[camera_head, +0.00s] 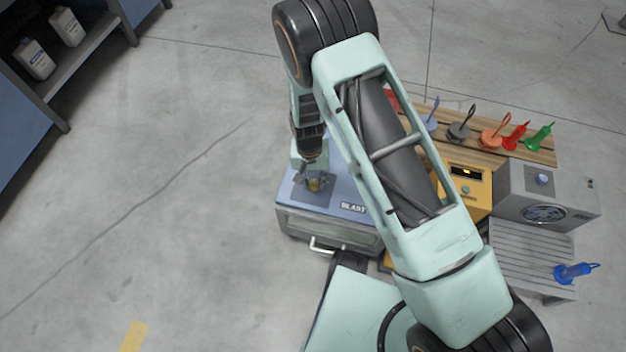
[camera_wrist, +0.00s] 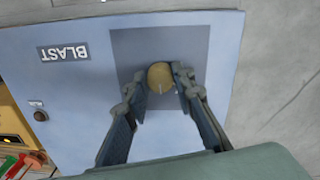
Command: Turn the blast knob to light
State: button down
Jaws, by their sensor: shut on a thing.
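The blast knob (camera_wrist: 160,77) is a round yellow knob with a pale pointer line. It sits on a dark grey square plate on top of the blue-grey box labelled BLAST (camera_wrist: 62,52). In the head view the knob (camera_head: 314,185) shows small under my gripper (camera_head: 313,178). In the wrist view my gripper (camera_wrist: 160,84) has one finger on each side of the knob and is shut on it. The pointer line runs toward the bottom of the wrist picture. I cannot read any position marks on the plate.
A yellow unit (camera_head: 470,180) and a grey fan box (camera_head: 545,195) stand to the right. A wooden rack (camera_head: 545,157) with several coloured tools lies behind them. A blue tool (camera_head: 573,272) rests on a slatted grey stand (camera_head: 510,262). The floor at left is clear.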

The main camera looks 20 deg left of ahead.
aim_at(313, 186)
jog(key=n, duration=0.5)
jog(key=shift+n, duration=0.3)
jog(key=shift+d+n, duration=0.1)
jog(key=shift+n, duration=1.9)
jog(key=c, duration=1.6)
grip_release()
jog(key=r, duration=1.2)
jog(key=shift+s, duration=0.3)
